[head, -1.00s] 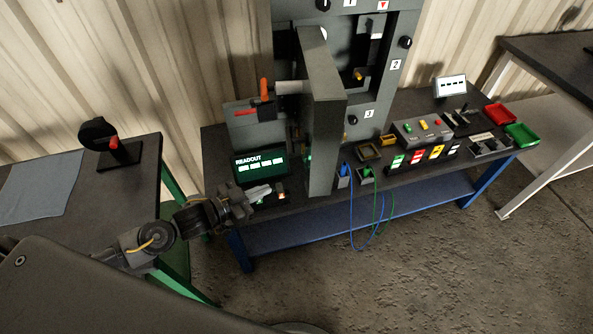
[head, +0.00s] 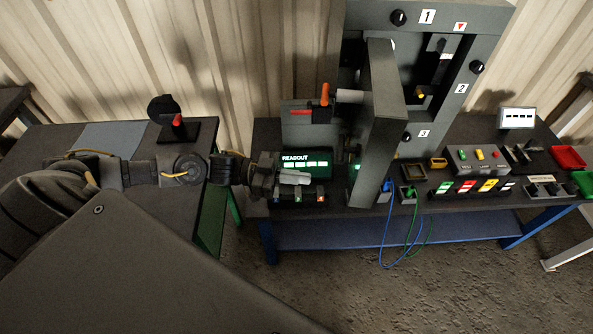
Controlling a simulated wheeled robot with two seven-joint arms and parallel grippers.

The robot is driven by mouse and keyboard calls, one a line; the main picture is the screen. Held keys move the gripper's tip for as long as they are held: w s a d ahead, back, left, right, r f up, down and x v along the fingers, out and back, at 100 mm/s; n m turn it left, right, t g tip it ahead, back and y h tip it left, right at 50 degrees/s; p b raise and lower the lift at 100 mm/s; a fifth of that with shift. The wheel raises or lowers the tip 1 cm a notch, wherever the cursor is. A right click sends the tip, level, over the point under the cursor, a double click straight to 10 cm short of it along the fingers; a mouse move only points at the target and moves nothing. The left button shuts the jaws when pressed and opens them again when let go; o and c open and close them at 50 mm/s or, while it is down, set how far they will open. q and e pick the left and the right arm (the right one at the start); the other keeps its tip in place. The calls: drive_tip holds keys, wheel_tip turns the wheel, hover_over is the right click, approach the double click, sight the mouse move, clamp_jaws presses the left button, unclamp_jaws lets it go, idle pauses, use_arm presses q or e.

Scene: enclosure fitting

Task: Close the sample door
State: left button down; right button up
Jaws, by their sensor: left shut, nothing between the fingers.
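The sample door (head: 388,100) is a tall dark grey panel. It stands swung open, edge toward me, out from the grey enclosure (head: 427,17) with dials and number labels 1, 2 and 3. The enclosure's inside shows to the right of the door. My left gripper (head: 306,178) is shut and empty, in front of the green readout display (head: 318,161) and left of the door's lower part, apart from the door. My right gripper is not in view.
An orange-handled device (head: 325,94) stands left of the door. Blue and green cables (head: 384,240) hang over the bench front. A button box (head: 478,158), switches, and red (head: 568,157) and green trays lie to the right. A side table with a grey cloth (head: 108,138) is at left.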

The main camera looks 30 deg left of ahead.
sight(354, 183)
use_arm(q)
drive_tip(key=p+x, duration=0.1)
drive_tip(key=x, duration=0.3)
drive_tip(key=p+x, duration=0.2)
drive_tip(key=x, duration=0.3)
drive_tip(key=shift+d+r, duration=0.1)
drive_tip(key=shift+r, duration=0.1)
drive_tip(key=shift+w+d+f, duration=0.1)
drive_tip(key=shift+w+d, duration=0.1)
drive_tip(key=shift+d, duration=0.2)
drive_tip(key=shift+f, duration=0.1)
